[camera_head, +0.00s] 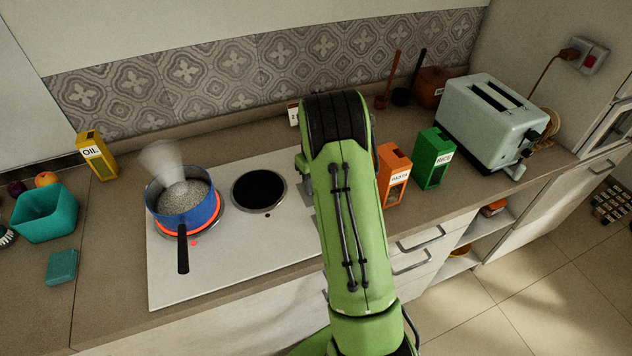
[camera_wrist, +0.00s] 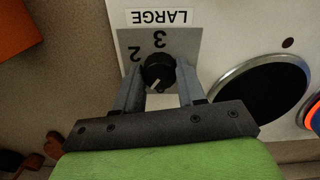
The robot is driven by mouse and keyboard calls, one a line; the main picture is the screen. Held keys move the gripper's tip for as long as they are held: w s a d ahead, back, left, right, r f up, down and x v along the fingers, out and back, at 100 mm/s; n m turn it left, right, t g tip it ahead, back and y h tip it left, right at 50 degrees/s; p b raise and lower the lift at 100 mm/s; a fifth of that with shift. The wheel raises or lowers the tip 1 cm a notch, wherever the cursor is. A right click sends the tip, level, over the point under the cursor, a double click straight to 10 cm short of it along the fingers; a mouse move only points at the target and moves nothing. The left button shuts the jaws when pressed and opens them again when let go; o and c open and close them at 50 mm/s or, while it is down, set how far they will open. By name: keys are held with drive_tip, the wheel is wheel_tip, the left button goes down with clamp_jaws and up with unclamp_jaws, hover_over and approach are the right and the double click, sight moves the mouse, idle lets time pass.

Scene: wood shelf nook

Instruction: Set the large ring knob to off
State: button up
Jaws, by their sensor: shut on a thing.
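In the wrist view, the black round knob (camera_wrist: 159,68) sits on a grey plate marked 3 and 2, under a LARGE label (camera_wrist: 160,17) that appears upside down. A white mark on the knob points to the picture's lower left. My gripper (camera_wrist: 157,77) is shut on the knob, one finger on each side. The rest of the plate's markings are hidden by the gripper. In the head view my arm hides the knob and gripper. A blue pot (camera_head: 193,213) steams on a ring that glows orange-red (camera_head: 219,222).
The white hob (camera_head: 240,249) has an unlit dark ring (camera_head: 259,190) at the back. An orange pasta box (camera_head: 394,172), a green rice box (camera_head: 434,158) and a toaster (camera_head: 487,119) stand right of my arm. The pot's handle (camera_head: 183,252) points forward.

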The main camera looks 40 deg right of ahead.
drive_tip(key=n, duration=0.7)
drive_tip(key=shift+w, duration=0.1)
idle(0.5)
drive_tip(key=o, duration=1.1)
drive_tip(key=shift+c, duration=0.2)
drive_tip(key=shift+r, duration=0.1)
wheel_tip(320, 180, up, 16)
drive_tip(key=p, duration=0.2)
drive_tip(key=shift+f, duration=0.2)
